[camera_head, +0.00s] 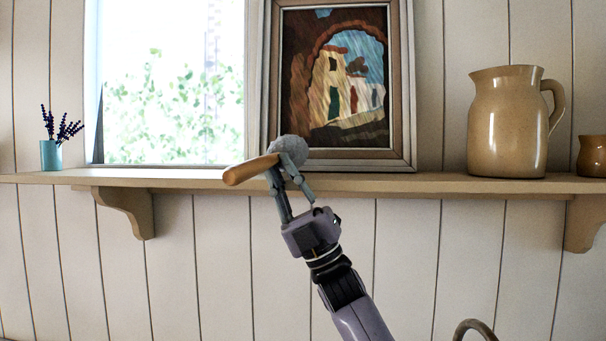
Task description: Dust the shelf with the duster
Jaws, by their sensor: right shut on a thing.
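The duster has a tan wooden handle (250,169) and a fluffy grey head (288,150). My right gripper (284,178) is shut on the duster near where the handle meets the head. The handle points left and slightly down toward me. The wooden shelf (440,184) runs across the whole view against the wall. The duster head is at the height of the shelf's top, in front of the picture's lower left corner. I cannot tell whether it touches the shelf. My left gripper is not in view.
On the shelf stand a blue vase (51,155) with lavender, a framed painting (337,155), a beige jug (508,125) and a small brown pot (592,157). A window (170,85) is behind. The shelf between vase and painting is clear. A curved handle (474,326) shows at the bottom.

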